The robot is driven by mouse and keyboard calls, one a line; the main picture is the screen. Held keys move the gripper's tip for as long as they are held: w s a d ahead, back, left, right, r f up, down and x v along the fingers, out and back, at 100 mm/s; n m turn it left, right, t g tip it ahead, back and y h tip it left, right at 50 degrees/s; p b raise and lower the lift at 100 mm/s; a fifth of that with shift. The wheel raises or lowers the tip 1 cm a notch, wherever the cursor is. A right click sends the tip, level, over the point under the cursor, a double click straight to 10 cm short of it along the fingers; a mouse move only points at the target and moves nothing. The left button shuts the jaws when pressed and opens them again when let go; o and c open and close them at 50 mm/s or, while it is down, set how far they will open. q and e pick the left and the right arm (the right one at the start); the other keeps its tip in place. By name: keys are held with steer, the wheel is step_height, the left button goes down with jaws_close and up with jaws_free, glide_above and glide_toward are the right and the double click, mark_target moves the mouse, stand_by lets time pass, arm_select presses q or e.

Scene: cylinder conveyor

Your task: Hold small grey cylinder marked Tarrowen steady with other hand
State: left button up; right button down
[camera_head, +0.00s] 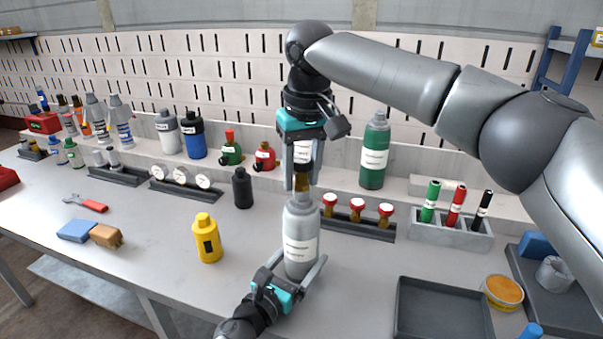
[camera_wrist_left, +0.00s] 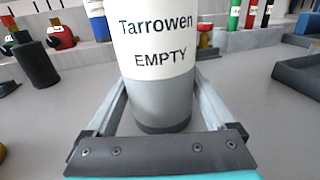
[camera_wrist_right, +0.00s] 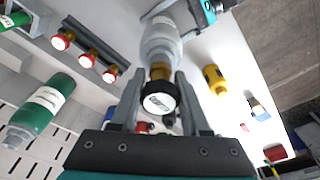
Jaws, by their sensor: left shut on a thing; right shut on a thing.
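The small grey cylinder (camera_head: 299,225) stands upright on the bench near the middle. Its white label reads "Tarrowen EMPTY" in the left wrist view (camera_wrist_left: 160,95). A valve with a brass neck (camera_head: 301,182) and a black knob with a white face (camera_wrist_right: 159,100) sits on its top. My left gripper (camera_head: 298,268) is shut on the cylinder's lower body, one finger on each side. My right gripper (camera_head: 302,184) comes from above and is shut on the valve. Its fingers hide part of the knob in the head view.
A yellow bottle (camera_head: 207,240) and a black bottle (camera_head: 242,188) stand left of the cylinder. A rack with red-topped valves (camera_head: 358,226) and a green cylinder (camera_head: 374,153) are behind right. A dark empty tray (camera_head: 443,310) lies front right.

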steer(key=shift+c, duration=2.3)
jaws_free()
steer(key=shift+r, duration=1.25)
steer(key=shift+f, duration=0.1)
steer(key=shift+f, duration=1.2)
jaws_close()
